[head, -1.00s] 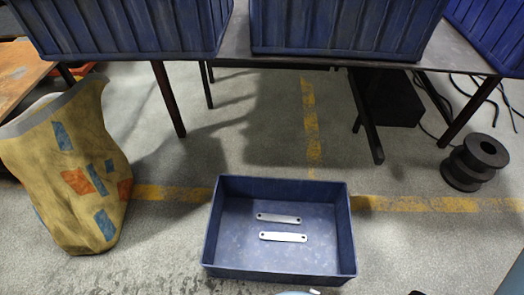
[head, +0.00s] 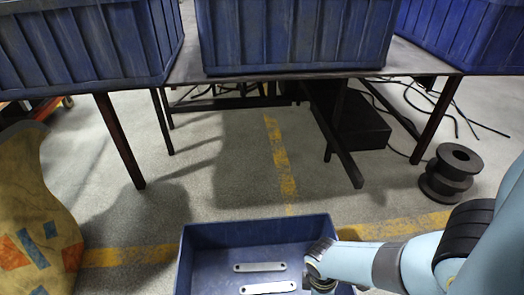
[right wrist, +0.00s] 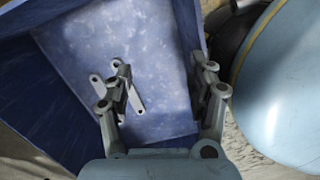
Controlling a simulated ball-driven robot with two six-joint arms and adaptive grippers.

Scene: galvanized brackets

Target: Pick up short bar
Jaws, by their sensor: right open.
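Two flat silver bars with a hole at each end lie on the floor of a blue bin (head: 215,253). The short bar (head: 260,267) is the farther one. The slightly longer bar (head: 268,288) lies nearer, roughly parallel to it. My right arm reaches in over the bin's right side in the head view. In the right wrist view my right gripper (right wrist: 165,78) is open and empty, pointing down into the bin. Its left finger partly covers the two bars, so I cannot tell there which is the short one. My left gripper is not in view.
A dark table (head: 185,72) with large blue crates (head: 295,35) stands behind the bin. A black spool (head: 447,172) is on the floor at right. A patterned yellow sack (head: 35,215) stands at left. The bin walls surround the bars.

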